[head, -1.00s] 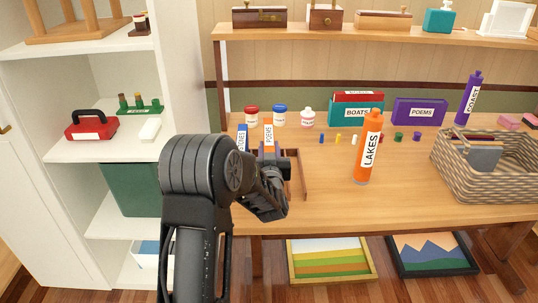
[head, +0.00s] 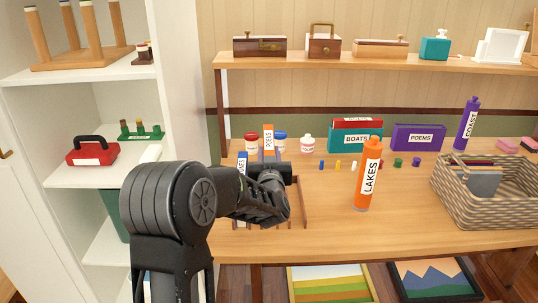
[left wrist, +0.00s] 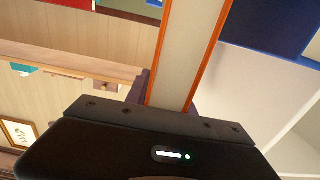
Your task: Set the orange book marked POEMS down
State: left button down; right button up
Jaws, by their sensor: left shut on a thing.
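The orange book marked POEMS (head: 268,138) is upright, its spine and white label facing me. My left gripper (head: 269,156) is shut on its lower part. In the left wrist view the book (left wrist: 188,50) shows its pale page block between two orange covers, rising from the gripper. The book is over a low wooden rack (head: 303,204) on the table. My arm hides the book's lower end, so I cannot tell whether it touches the rack. My right gripper is not in view.
A blue labelled book (head: 242,165) stands close left of the held book. Jars (head: 307,144) are behind it. An orange LAKES bottle (head: 367,180) and a wicker basket (head: 485,205) stand right. A white shelf unit (head: 80,175) is left. Bare table (head: 400,225) lies at front right.

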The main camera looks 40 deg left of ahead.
pick_arm(q)
jog(key=shift+r, duration=0.15)
notch_tip(320, 180, up, 8)
jog(key=p, duration=0.4)
jog(key=s+d+f+m+t+h, duration=0.1)
jog(key=d+f+m+h, duration=0.1)
jog(key=d, duration=0.8)
jog(key=s+d+f+m+t+h, duration=0.1)
jog(key=d+f+m+h, duration=0.2)
jog(key=d, duration=0.8)
jog(key=s+d+f+m+t+h, duration=0.1)
jog(key=d+f+h, duration=0.4)
jog(key=d, duration=0.6)
jog(key=shift+s+f+m+t+h, duration=0.2)
jog(key=shift+f+m+t+h, duration=0.15)
jog(key=shift+m+t+h, duration=0.4)
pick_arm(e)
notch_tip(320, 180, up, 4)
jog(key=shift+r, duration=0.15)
pick_arm(q)
jog(key=shift+m, duration=0.25)
